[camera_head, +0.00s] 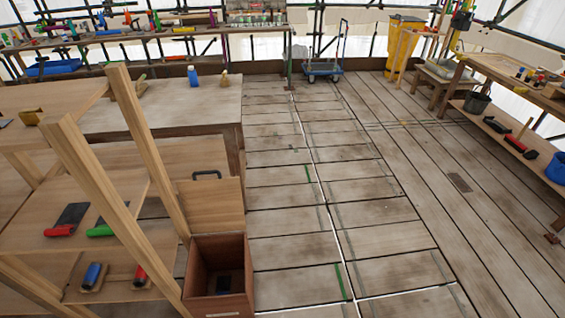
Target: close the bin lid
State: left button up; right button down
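A wooden bin (243,263) with an open top stands on the floor planks at the bottom, left of centre. Its lid (210,206) is open, standing up at the bin's far side, with a dark handle (207,174) at its upper edge. A small dark object (224,284) shows inside the bin; I cannot tell what it is. Neither of my grippers is in view.
Wooden posts (145,150) and shelves with red, green and blue-handled tools stand close on the bin's left. A yellow bin (401,45) and a blue cart (322,68) stand at the back. The plank floor right of the wooden bin is clear.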

aim_at(213, 205)
jog(key=z, duration=0.3)
jog(key=i, duration=1.05)
jog(key=u, duration=2.1)
